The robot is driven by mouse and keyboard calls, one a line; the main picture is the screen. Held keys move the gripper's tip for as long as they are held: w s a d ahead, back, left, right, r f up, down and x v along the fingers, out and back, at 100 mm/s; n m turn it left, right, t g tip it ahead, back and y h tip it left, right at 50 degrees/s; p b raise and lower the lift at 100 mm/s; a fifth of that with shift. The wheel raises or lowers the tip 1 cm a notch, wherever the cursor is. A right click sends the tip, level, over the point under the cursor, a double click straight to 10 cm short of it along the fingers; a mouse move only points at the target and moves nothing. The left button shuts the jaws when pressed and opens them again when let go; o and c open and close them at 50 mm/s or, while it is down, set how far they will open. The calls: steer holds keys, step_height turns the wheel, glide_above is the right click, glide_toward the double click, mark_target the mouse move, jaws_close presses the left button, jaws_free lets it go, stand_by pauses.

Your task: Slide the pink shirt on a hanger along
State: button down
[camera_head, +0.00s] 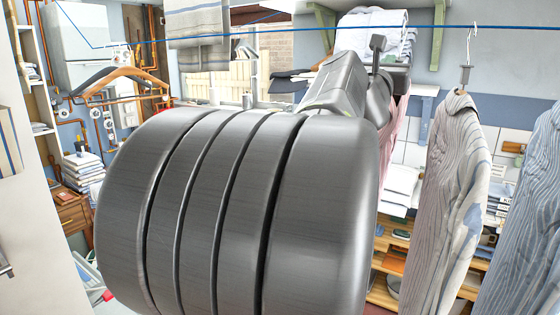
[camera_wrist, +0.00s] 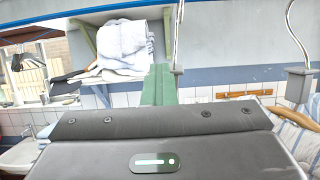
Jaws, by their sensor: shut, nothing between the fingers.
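The pink shirt (camera_head: 395,130) shows only as a narrow strip in the head view, hanging behind my arm and left of a striped shirt. My arm hides most of it and its hanger. My gripper (camera_head: 378,46) is small and dark at the arm's far end, close under the blue line (camera_head: 300,31) and in front of the pink shirt's upper part. It is shut and empty. I cannot tell whether it touches the hanger. In the wrist view a thin metal hook (camera_wrist: 178,38) hangs at upper middle; whose hook it is stays unclear.
A beige striped shirt (camera_head: 452,185) hangs on the line right of the pink one, with a blue striped garment (camera_head: 528,220) at the right edge. Bare hangers (camera_head: 118,76) hang at left.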

steer(key=shift+w+a, duration=0.3)
steer(key=shift+a, duration=0.3)
steer(key=shift+w+a, duration=0.25)
steer(key=shift+a, duration=0.35)
steer(key=shift+w+a, duration=0.3)
steer(key=shift+a, duration=0.3)
steer(key=w+a, duration=0.2)
steer(key=a, duration=0.3)
steer(key=shift+w+a+r, duration=0.15)
steer(key=shift+w+a, duration=0.1)
steer(key=shift+w, duration=0.05)
steer(key=c, duration=1.7)
jaws_free()
steer(key=b+v, duration=0.2)
steer(key=v, duration=0.4)
steer(key=shift+d, duration=0.1)
